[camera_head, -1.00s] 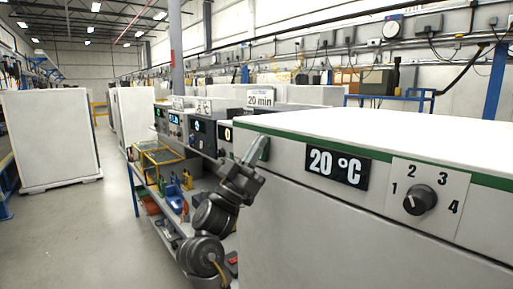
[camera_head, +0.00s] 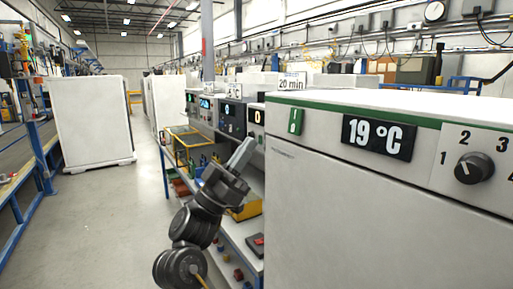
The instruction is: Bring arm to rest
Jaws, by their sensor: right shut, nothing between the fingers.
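My right gripper (camera_head: 243,150) is in the middle of the head view, pointing up, with its dark arm reaching up from the bottom. Its fingers are shut with nothing between them. It is left of the white cabinet (camera_head: 340,215) and apart from the green switch (camera_head: 296,121) on the cabinet's front. My left gripper is not in view.
The cabinet shows a 19 °C display (camera_head: 378,136) and a dial (camera_head: 473,168). A shelf bench with a yellow-framed bin (camera_head: 188,143) stands behind my arm. A white box unit (camera_head: 92,120) is at the left. The floor (camera_head: 115,215) between is clear.

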